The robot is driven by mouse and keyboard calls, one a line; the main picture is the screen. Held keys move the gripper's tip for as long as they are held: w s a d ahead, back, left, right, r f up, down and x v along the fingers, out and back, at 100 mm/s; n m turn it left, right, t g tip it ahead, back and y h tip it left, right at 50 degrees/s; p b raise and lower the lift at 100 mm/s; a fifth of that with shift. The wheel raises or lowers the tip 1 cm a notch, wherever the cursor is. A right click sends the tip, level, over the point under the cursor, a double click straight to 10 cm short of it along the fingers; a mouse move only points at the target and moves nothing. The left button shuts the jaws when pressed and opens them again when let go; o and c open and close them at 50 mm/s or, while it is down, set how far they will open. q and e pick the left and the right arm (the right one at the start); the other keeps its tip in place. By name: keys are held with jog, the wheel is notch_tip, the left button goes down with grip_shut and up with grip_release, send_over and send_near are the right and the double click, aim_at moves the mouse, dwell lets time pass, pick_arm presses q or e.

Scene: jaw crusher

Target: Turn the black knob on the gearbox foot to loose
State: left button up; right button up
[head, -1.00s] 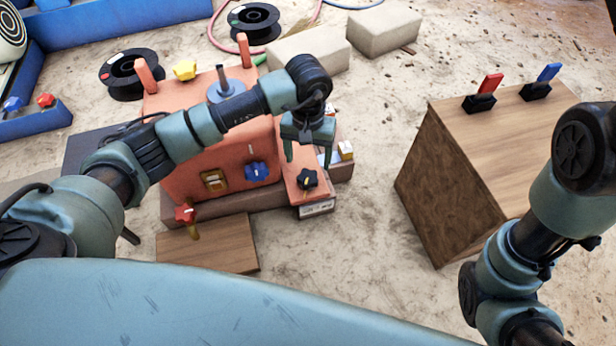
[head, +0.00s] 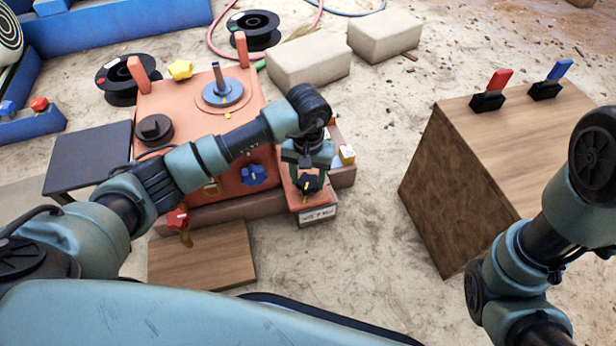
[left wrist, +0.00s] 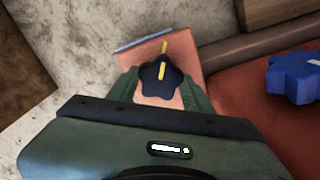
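The black knob (head: 311,183) with a yellow pointer line sits on the orange gearbox foot (head: 290,187), at the right of the orange gearbox (head: 200,110). In the left wrist view the knob (left wrist: 158,84) is star-shaped, and its yellow line points up and slightly right. My left gripper (head: 307,174) is just over the knob, pointing down. In the left wrist view its green fingers (left wrist: 160,80) stand open on either side of the knob, with small gaps showing. The fingertips' depth is hard to tell. My right arm enters at the right; its gripper is out of view.
A blue knob (head: 254,175), a red knob (head: 177,219) and a yellow knob (head: 180,69) are also on or near the gearbox. A white label (head: 318,215) is on the foot's front. A wooden box (head: 450,190) with red and blue levers stands right, with clear sand between.

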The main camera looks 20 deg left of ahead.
pick_arm(q)
jog(key=c, duration=0.6)
jog(key=shift+c, duration=0.2)
